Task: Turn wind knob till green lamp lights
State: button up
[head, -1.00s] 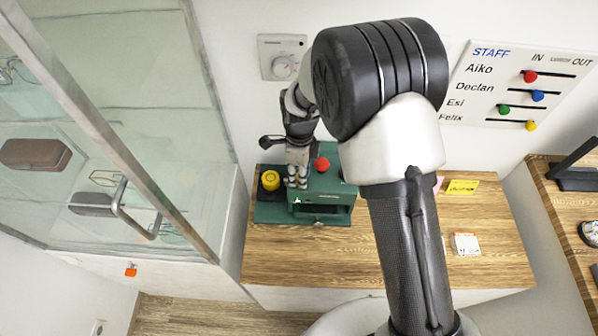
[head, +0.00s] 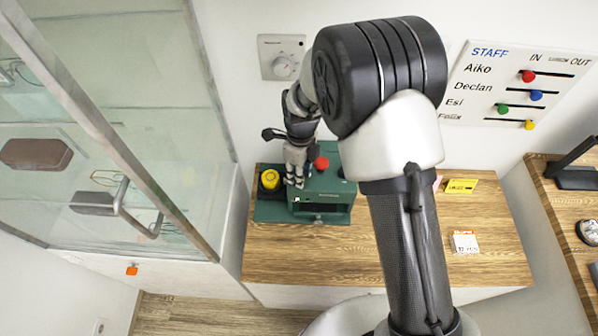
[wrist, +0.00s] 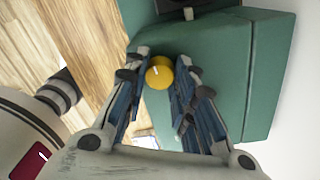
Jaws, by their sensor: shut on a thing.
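The green machine (head: 335,187) stands on the wooden counter, with a red ball-shaped part (head: 321,163) on it. In the wrist view a round yellow knob (wrist: 159,74) with a short white mark sits between my fingers. My gripper (wrist: 160,75) is shut on this knob, one finger on each side. In the head view my gripper (head: 295,180) is over the left part of the machine and hides the knob. A small white patch (head: 297,199) shows below the fingers.
A yellow round part (head: 270,179) is close to the left of my gripper. A glass cabinet (head: 110,120) stands at left; a thermostat (head: 282,57) is on the wall behind.

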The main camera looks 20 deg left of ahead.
jog(key=o, duration=1.1)
jog(key=r, duration=1.2)
jog(key=shift+w, duration=0.3)
jog(key=shift+d, duration=0.1)
jog(key=s+d+r+n+t+b, duration=0.1)
jog(key=s+d+r+n, duration=0.25)
jog(key=d+r, duration=0.35)
jog(key=s+d+r+n+t+b, duration=0.1)
jog(key=s+d+r+n, duration=0.1)
jog(key=d+r+n, duration=0.45)
jog(key=s+d+n+t+b, duration=0.1)
jog(key=s+d+n, duration=0.2)
jog(key=s+d, duration=0.1)
jog(key=s+d+n+t, duration=0.1)
jog(key=s+d+n, duration=0.3)
jog(key=s+d, duration=0.1)
jog(key=s+d+n+t+b, duration=0.1)
jog(key=s+d+n, duration=0.2)
jog(key=s, duration=0.3)
jog(key=shift+s+d+f+b, duration=0.15)
jog(key=shift+d+f+b, duration=0.2)
jog(key=shift+d, duration=0.35)
